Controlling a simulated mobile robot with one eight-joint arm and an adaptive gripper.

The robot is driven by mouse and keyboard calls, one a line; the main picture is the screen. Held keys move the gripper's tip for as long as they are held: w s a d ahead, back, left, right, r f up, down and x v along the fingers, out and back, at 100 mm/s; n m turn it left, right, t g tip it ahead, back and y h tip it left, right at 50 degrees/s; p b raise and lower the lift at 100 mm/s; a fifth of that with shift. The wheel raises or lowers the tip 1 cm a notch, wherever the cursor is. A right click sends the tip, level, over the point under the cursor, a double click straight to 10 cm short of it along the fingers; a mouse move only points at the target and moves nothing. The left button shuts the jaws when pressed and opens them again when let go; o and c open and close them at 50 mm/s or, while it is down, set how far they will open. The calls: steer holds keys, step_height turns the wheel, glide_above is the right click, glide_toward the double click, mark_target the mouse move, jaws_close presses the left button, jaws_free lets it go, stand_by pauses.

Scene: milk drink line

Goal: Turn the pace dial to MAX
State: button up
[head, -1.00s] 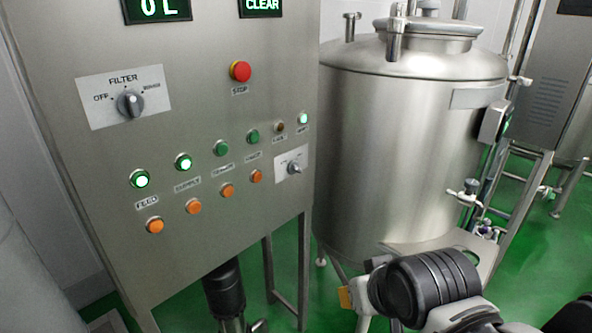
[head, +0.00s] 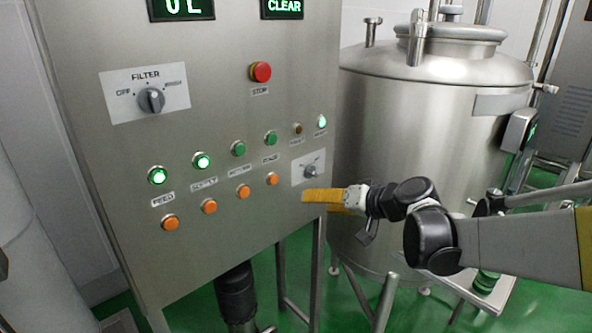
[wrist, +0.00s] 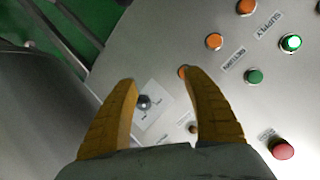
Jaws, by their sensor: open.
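The small dial (head: 310,171) sits on a white plate at the lower right of the steel control panel. Its lettering is too small to read in the head view. In the wrist view the dial (wrist: 143,101) shows between my two yellow fingers, nearer the left one, beyond the fingertips. My gripper (head: 306,196) is open and empty, just below the dial plate in the head view; it also shows in the wrist view (wrist: 160,75). I see no clear contact with the dial.
A larger FILTER knob (head: 151,100) is at the panel's upper left. A red STOP button (head: 260,72) is above the dial. Lit green buttons and orange buttons (head: 272,179) run in rows left of the dial. A steel tank (head: 430,130) stands behind my arm.

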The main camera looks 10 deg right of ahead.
steer(key=w+d+f+t+y, duration=0.1)
steer(key=w+d+t, duration=0.1)
steer(key=w+d, duration=0.35)
steer(key=m+t+y, duration=0.1)
steer(key=t, duration=0.2)
glide_toward(316, 173)
steer(key=b+x, duration=0.3)
steer(key=x, duration=0.6)
steer(key=shift+w+f, duration=0.1)
steer(key=shift+w, duration=0.15)
steer(key=shift+w+a+b, duration=0.3)
steer(key=shift+w+a, duration=0.05)
steer(key=shift+w, duration=0.2)
steer(key=c, duration=1.2)
